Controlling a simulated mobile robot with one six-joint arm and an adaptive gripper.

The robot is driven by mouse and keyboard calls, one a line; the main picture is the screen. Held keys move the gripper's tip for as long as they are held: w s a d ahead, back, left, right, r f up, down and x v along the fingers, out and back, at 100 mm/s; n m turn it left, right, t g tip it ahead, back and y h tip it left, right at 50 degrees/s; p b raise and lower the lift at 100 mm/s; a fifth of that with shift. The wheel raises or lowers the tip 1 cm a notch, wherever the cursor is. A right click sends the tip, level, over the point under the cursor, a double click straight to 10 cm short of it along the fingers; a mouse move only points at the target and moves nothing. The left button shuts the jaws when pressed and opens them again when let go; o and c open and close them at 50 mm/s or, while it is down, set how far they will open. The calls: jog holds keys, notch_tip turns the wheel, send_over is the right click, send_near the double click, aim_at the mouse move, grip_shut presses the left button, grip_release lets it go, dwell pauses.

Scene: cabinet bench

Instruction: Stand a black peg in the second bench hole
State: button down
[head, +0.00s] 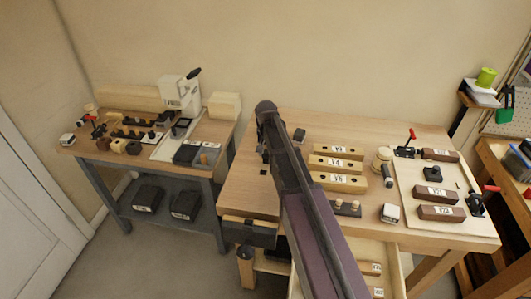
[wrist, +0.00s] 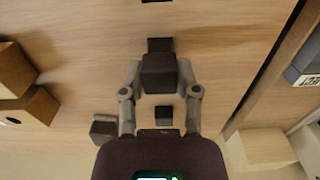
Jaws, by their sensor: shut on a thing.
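My gripper (wrist: 160,85) is shut on a black peg (wrist: 159,76), seen between its two fingers in the wrist view, over the wooden bench top (wrist: 225,45). A dark square (wrist: 160,45) shows right beside the peg's far end; I cannot tell whether the peg is in it or above it. Another dark square bench hole (wrist: 165,115) shows between the fingers, and one more (wrist: 155,1) at the top edge. A second black block (wrist: 103,128) is left of the fingers. In the head view my arm hides the gripper and held peg; one bench hole (head: 263,171) shows left of it.
Wooden blocks (head: 337,164) with labels lie right of my arm on the bench (head: 240,180). A pale board (head: 405,185) with brown blocks and red-handled clamps is farther right. A grey side table (head: 150,165) stands at the left. The bench's left part is mostly clear.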

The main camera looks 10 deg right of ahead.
jog(key=shift+f+b, duration=1.4)
jog(key=shift+f, duration=0.05)
dwell(1.9)
jog(key=shift+c, duration=1.3)
grip_release()
jog(key=shift+o, duration=0.8)
jog(key=shift+r, duration=0.1)
jog(key=shift+r+p, duration=3.45)
jog(key=shift+p, duration=0.1)
